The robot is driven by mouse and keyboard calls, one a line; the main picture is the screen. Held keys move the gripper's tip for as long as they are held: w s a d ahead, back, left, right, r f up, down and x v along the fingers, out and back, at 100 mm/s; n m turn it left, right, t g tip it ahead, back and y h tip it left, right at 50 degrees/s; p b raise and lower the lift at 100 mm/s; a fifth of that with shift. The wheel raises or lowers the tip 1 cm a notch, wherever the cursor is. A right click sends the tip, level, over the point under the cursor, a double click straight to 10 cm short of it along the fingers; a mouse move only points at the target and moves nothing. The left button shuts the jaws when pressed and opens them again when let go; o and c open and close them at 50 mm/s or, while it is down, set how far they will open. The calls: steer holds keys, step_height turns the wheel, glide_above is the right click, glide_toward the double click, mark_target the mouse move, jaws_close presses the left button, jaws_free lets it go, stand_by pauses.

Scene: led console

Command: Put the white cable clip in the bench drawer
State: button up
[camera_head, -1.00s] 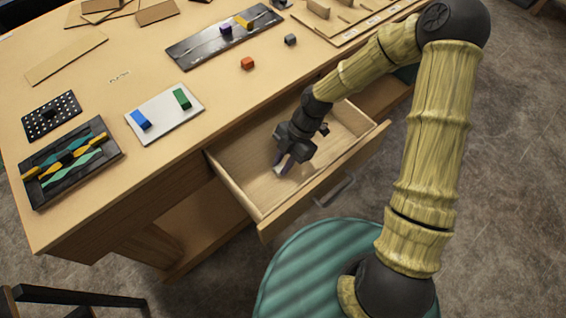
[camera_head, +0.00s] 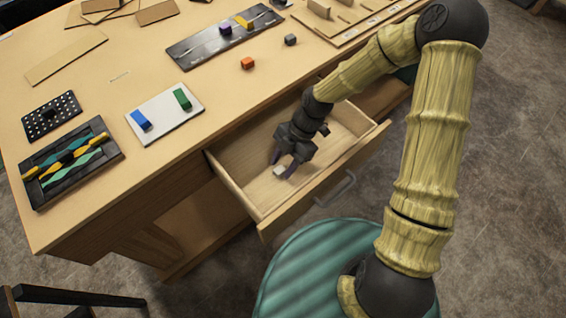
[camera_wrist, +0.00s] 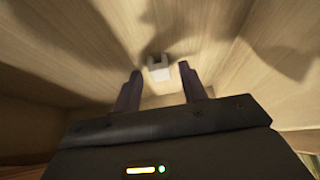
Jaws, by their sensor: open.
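The bench drawer (camera_head: 238,187) is pulled out from the wooden bench, and my gripper (camera_head: 283,169) is down inside it. The white cable clip (camera_head: 280,171) lies on the drawer floor just past my fingertips. In the wrist view the clip (camera_wrist: 159,70) is a small pale block with a dark notch, centred ahead of my gripper (camera_wrist: 159,78). The two fingers are spread apart, one on each side, with gaps between them and the clip. Nothing is held.
The drawer walls stand close around my gripper, with the drawer front and its handle (camera_head: 336,190) on the near side. On the bench are a white plate (camera_head: 165,113) with blue and green blocks, a black tray (camera_head: 70,165) of tools, and orange (camera_head: 247,63) and grey (camera_head: 290,40) cubes.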

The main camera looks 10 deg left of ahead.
steer(key=v, duration=1.1)
steer(key=shift+d+r, duration=0.15)
steer(key=shift+r, duration=0.15)
